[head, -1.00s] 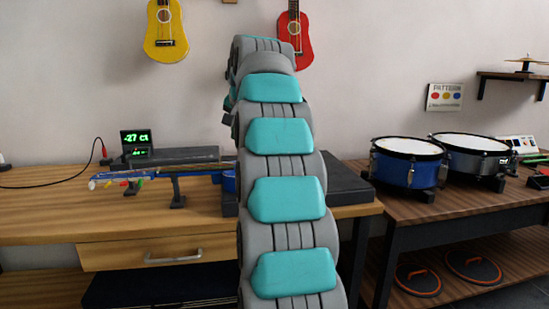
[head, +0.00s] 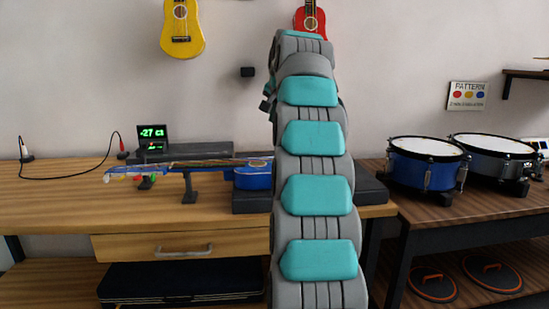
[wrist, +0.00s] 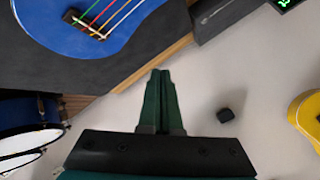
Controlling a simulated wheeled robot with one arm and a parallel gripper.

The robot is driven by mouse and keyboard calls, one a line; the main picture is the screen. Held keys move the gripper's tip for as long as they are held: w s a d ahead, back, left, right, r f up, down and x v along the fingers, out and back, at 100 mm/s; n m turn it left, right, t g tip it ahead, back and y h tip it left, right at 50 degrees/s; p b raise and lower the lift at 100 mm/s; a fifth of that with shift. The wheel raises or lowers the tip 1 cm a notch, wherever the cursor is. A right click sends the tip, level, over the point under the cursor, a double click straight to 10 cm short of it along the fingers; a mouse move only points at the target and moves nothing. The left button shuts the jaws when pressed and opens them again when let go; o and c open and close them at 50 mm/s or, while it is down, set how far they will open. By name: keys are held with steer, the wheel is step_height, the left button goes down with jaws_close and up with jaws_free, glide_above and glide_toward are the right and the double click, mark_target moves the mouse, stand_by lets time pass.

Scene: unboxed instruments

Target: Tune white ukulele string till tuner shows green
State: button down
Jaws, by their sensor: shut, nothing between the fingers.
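A blue ukulele (head: 252,174) lies on a stand on the wooden bench in the head view, its neck to the left and coloured tuning pegs (head: 146,180) at the headstock end. My arm hides part of its body. The wrist view shows the ukulele's body (wrist: 60,45) with coloured strings at the upper left. The tuner display (head: 153,136) stands behind the headstock and reads about -27 ct in green digits. My gripper (wrist: 161,72) is shut and empty in the wrist view, apart from the ukulele. It is hidden behind my arm in the head view.
A blue drum (head: 425,165) and a grey drum (head: 492,158) stand on the right table. A yellow ukulele (head: 182,38) and a red one (head: 310,20) hang on the wall. A black cable lies at the left. The bench front left is clear.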

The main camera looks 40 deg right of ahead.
steer(key=shift+f+b, duration=1.7)
steer(key=shift+f, duration=2.45)
steer(key=shift+f, duration=0.15)
steer(key=shift+f, duration=0.25)
steer(key=shift+f, duration=0.3)
steer(key=shift+r, duration=0.1)
steer(key=shift+r+p, duration=0.35)
steer(key=shift+r, duration=0.25)
steer(key=shift+r, duration=0.1)
steer(key=shift+r+p, duration=1.35)
steer(key=shift+r, duration=1.05)
